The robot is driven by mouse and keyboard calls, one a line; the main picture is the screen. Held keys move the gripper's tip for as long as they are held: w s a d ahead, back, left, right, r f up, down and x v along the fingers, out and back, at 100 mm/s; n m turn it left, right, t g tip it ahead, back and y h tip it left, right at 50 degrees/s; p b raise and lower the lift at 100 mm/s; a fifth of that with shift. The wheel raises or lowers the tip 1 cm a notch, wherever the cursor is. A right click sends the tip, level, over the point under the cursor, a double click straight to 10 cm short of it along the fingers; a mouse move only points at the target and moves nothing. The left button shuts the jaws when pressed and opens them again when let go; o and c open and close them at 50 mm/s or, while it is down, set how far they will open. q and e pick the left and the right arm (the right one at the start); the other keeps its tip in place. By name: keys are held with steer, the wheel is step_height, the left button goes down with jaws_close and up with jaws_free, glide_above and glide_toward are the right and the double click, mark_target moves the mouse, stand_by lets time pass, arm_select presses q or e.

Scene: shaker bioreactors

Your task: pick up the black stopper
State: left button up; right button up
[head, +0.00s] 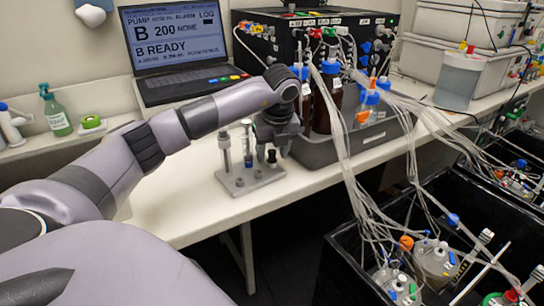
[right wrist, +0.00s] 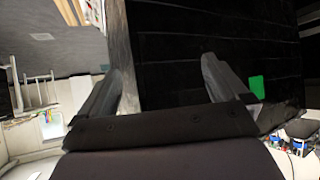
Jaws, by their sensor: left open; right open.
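The black stopper (head: 271,157) is a small dark piece at the right side of a small grey rack (head: 240,185) on the white bench in the head view. My left gripper (head: 272,144) is open and points down right over the stopper, close to it. Its dark fingers partly overlap the stopper's top, so I cannot tell whether they touch it. My right gripper (right wrist: 165,72) is open and empty in the right wrist view, its two fingers apart before a dark panel.
Upright probes (head: 225,148) stand in the rack left of the gripper. A grey tray (head: 330,152) with brown and blue-capped bottles sits just right. A laptop (head: 178,50) stands behind. Tubes run down to black bins with vessels at the lower right. The bench front is clear.

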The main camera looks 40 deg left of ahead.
arm_select(q)
jaws_close()
steer(key=shift+r, duration=0.15)
